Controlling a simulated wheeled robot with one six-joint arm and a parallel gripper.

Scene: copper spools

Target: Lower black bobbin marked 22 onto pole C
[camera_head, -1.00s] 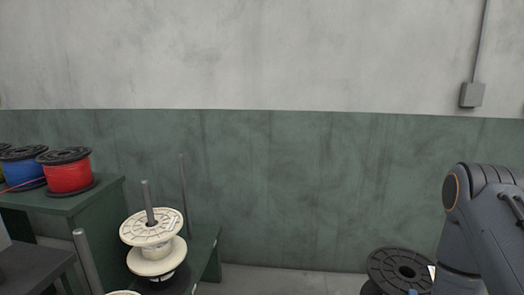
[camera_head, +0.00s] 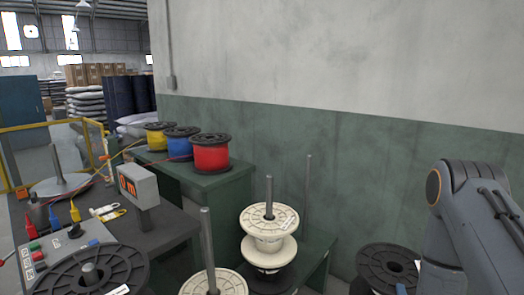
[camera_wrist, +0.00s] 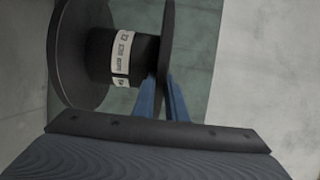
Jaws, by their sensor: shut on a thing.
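A black bobbin (camera_head: 385,262) hangs at the lower right of the head view, beside my arm. In the wrist view the bobbin (camera_wrist: 100,55) shows its two flanges and a white printed label on its core; the number is too small to read. My gripper (camera_wrist: 164,85) has blue fingers shut on one flange. Bare-topped grey poles stand near the middle: one (camera_head: 269,188) through stacked cream spools, one in front (camera_head: 207,235) with a cream spool low on it, and a thin one (camera_head: 308,180) behind. No letter shows, so I cannot tell which is pole C.
Red (camera_head: 211,155), blue (camera_head: 181,143) and yellow (camera_head: 157,136) spools stand on a green bench (camera_head: 215,183). A dark bench (camera_head: 165,232) with a display box (camera_head: 138,185) is at left. Another black spool (camera_head: 85,280) is at lower left. A wall closes the back.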

